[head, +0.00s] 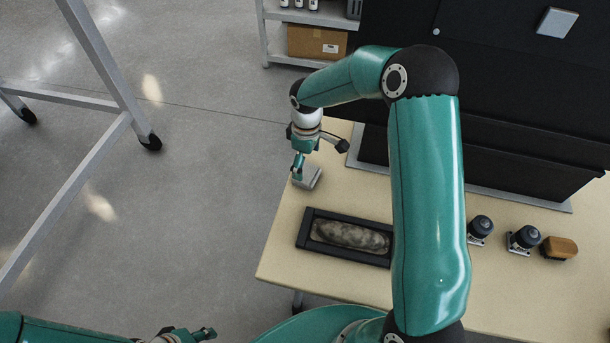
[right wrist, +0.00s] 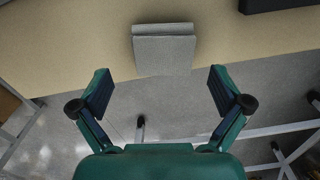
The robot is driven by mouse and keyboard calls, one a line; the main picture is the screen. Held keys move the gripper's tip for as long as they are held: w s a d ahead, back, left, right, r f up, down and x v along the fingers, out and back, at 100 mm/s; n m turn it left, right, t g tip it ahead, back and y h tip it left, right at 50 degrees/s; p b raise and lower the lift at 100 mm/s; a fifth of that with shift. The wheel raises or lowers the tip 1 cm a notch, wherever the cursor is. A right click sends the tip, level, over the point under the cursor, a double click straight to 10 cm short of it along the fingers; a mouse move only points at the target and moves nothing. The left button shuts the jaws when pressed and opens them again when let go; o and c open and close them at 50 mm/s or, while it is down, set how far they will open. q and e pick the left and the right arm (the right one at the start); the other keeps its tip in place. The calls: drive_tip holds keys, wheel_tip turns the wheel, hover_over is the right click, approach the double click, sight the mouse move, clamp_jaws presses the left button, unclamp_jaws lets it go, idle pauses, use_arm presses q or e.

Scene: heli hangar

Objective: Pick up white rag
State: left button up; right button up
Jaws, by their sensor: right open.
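The white rag (head: 307,177) is a folded, light grey-white cloth at the left edge of the table, close to the far end. In the right wrist view the rag (right wrist: 164,50) lies at the table edge, with a part hanging over it. My right gripper (head: 298,170) is beside the rag in the head view and partly in front of it. In the right wrist view my right gripper (right wrist: 162,92) is open and empty, its fingers apart on either side below the rag. My left gripper (head: 202,334) shows at the bottom edge, away from the table; its jaw state is unclear.
A black tray (head: 306,241) with a mottled grey roll (head: 350,235) sits on the table (head: 288,262). Two dark-topped devices (head: 481,227) and a brown block (head: 560,248) stand at the right. A black cabinet (head: 470,110) stands behind. A metal frame (head: 75,185) stands at the left.

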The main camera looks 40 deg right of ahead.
sight(307, 173)
drive_tip(key=f, duration=0.4)
drive_tip(key=shift+s+a+f+p, duration=0.1)
drive_tip(key=shift+s+f+p, duration=0.15)
drive_tip(key=shift+f+p, duration=0.15)
drive_tip(key=c, duration=1.1)
drive_tip(key=shift+r, duration=0.1)
wheel_tip(307, 173, up, 20)
drive_tip(key=shift+b, duration=0.4)
